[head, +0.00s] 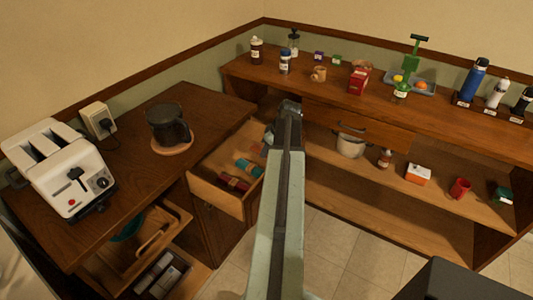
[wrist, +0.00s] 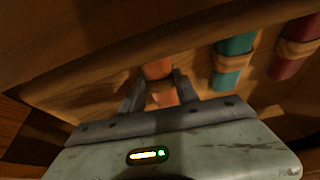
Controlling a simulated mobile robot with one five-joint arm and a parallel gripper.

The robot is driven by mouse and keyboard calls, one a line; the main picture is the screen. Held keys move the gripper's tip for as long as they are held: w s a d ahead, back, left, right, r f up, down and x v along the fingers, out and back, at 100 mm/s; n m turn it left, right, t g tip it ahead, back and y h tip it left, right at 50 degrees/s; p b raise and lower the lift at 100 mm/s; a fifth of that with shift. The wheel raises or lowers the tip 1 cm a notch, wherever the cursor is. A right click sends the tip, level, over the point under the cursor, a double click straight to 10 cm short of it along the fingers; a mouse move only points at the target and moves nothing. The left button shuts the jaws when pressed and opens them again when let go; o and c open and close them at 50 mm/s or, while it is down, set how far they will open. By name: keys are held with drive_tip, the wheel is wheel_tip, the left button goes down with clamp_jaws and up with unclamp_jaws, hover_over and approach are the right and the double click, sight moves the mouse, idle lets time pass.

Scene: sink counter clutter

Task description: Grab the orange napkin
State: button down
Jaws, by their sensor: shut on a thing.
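The orange napkin (wrist: 157,70) is rolled, with a tan band around it, and lies in the open drawer (head: 215,197). My gripper (wrist: 160,88) is shut on it in the wrist view, with one finger on each side. The napkin's lower part shows between the fingers. In the head view, my arm and gripper reach over the drawer's far right side and hide most of the orange napkin. A teal rolled napkin (wrist: 233,60) and a dark red rolled napkin (wrist: 292,50) lie to its right in the wrist view; both also show in the drawer in the head view.
The drawer's wooden wall (wrist: 100,60) is close to my gripper. The left counter holds a toaster (head: 62,165) and a dark coffee pot (head: 167,125). A back counter (head: 330,92) with bottles and a lower shelf (head: 335,170) stand beyond my arm.

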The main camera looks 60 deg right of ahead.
drive_tip(key=shift+r, duration=0.1)
wheel_tip(320, 180, up, 10)
drive_tip(key=p, duration=1)
drive_tip(key=shift+r, duration=0.15)
